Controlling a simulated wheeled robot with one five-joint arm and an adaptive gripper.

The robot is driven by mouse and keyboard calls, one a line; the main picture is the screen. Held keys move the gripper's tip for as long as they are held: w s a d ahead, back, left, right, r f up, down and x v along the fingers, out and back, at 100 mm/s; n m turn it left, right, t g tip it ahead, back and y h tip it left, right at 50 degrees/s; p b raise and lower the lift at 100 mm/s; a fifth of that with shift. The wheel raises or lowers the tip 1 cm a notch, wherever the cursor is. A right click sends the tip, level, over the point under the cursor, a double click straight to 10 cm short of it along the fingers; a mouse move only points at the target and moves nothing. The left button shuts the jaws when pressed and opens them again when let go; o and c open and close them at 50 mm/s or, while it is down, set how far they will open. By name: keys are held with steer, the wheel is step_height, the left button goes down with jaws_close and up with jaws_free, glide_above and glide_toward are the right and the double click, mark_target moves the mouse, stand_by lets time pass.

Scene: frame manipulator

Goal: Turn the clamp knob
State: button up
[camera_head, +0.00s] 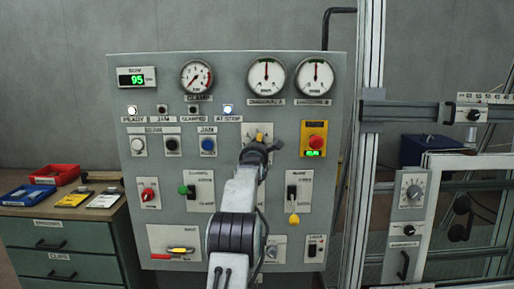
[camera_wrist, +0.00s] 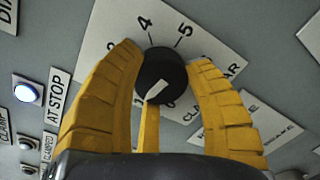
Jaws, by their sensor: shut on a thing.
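The clamp knob (camera_wrist: 161,70) is round and black with a white pointer mark. It sits on a white dial plate (camera_wrist: 112,28) with numbers around it; 4 and 5 are readable above the knob. The white mark slants to the lower left in the wrist view. My gripper (camera_wrist: 165,58) has its yellow fingers on both sides of the knob and is shut on it. A third yellow finger shows below the knob and hides part of the dial. In the head view my gripper (camera_head: 259,140) covers the knob at the panel's middle.
The grey control panel (camera_head: 225,75) carries gauges, lamps, switches, a red stop button (camera_head: 316,142) and a yellow-tipped lever (camera_head: 293,218). A workbench (camera_head: 60,238) with a red bin (camera_head: 55,174) stands left. A metal frame (camera_head: 369,80) stands right.

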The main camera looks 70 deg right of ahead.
steer(key=c, duration=0.4)
steer(key=m, duration=0.5)
steer(key=shift+r, duration=0.15)
steer(key=o, duration=1.2)
steer(key=shift+v, duration=5.95)
steer(key=shift+m, duration=0.3)
